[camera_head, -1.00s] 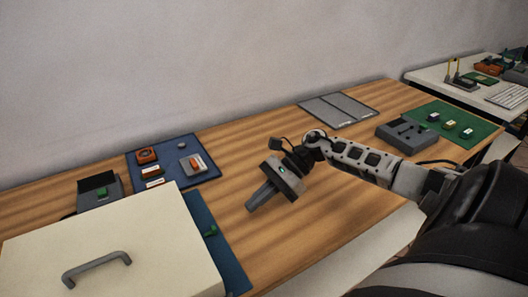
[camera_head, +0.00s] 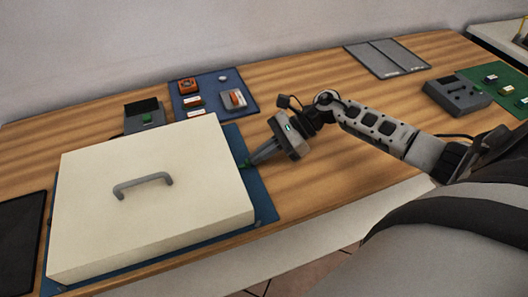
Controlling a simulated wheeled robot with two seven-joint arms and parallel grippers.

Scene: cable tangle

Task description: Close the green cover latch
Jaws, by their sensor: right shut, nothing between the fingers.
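The white cover (camera_head: 190,215) with a grey handle (camera_head: 143,183) sits on a blue mat (camera_head: 262,201) at the left of the table. The small green latch (camera_head: 246,164) is at the cover's right side, partly hidden by my right gripper. My right gripper (camera_head: 258,157) is shut and empty, pointing left with its fingertips right at the latch. I cannot tell whether they touch it. My left gripper is not in view.
Behind the cover are a grey box with a green button (camera_head: 147,118) and a blue mat with small parts (camera_head: 208,84). A dark panel (camera_head: 19,240) lies at the left. A grey device (camera_head: 457,94) stands at the right. Bare wood lies around my right gripper.

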